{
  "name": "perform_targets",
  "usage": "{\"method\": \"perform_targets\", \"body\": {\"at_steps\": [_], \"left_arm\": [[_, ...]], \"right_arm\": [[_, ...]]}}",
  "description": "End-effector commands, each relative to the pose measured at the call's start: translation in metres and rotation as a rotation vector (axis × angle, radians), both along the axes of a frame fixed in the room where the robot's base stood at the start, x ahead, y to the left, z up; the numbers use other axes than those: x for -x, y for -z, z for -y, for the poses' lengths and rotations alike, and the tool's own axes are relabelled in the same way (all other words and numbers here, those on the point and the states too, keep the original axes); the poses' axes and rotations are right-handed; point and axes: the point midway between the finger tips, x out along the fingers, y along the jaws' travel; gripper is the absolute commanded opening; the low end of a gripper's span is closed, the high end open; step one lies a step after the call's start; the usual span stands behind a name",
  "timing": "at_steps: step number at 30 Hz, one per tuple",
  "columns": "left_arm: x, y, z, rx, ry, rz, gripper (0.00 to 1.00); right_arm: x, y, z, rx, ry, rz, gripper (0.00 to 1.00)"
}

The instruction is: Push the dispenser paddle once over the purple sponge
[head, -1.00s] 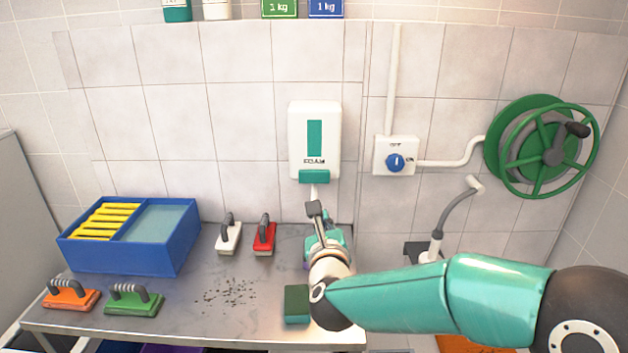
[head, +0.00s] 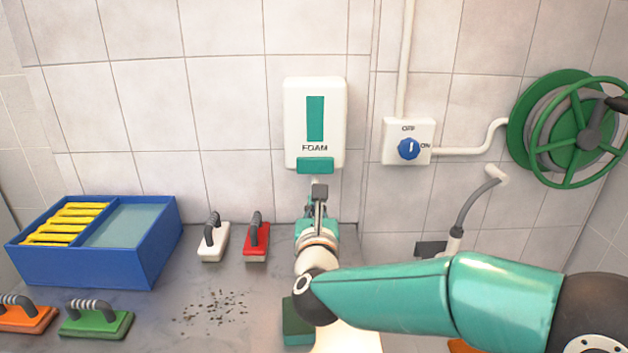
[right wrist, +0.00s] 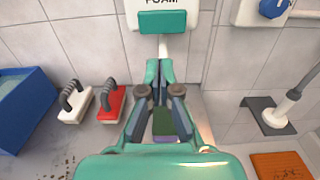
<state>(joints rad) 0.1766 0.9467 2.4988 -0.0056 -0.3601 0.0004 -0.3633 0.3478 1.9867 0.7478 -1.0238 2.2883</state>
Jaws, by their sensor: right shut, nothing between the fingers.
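The white foam dispenser (head: 315,95) hangs on the tiled wall, with its green paddle (head: 315,166) at the bottom. The paddle also shows at the top of the right wrist view (right wrist: 162,22). My right gripper (head: 319,190) is shut and empty, just below and in front of the paddle; I cannot tell if they touch. It also fills the middle of the right wrist view (right wrist: 160,72). Between its fingers there, a block with a green top and a purple lower part (right wrist: 165,138) shows on the table below, probably the purple sponge. In the head view my arm hides it. My left gripper is out of view.
A blue box (head: 85,262) with yellow items stands left. White (head: 213,245), red (head: 256,240), green (head: 97,322) and orange (head: 25,318) handled brushes and a dark green block (head: 295,325) lie on the table. A switch (head: 408,142) and hose reel (head: 575,125) are right.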

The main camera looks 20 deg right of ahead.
Motion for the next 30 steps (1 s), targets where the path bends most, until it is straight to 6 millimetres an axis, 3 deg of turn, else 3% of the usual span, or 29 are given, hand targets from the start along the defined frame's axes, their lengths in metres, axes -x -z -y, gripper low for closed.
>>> {"method": "perform_targets", "body": {"at_steps": [8, 14, 30], "left_arm": [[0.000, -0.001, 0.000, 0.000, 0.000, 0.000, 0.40], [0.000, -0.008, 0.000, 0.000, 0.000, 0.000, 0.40], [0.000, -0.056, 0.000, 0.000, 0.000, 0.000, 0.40]], "right_arm": [[0.001, -0.002, 0.003, 0.000, 0.005, 0.001, 0.00], [-0.010, -0.003, 0.007, 0.000, 0.009, 0.000, 0.00], [-0.106, -0.005, 0.035, 0.001, 0.008, -0.001, 0.00]]}}
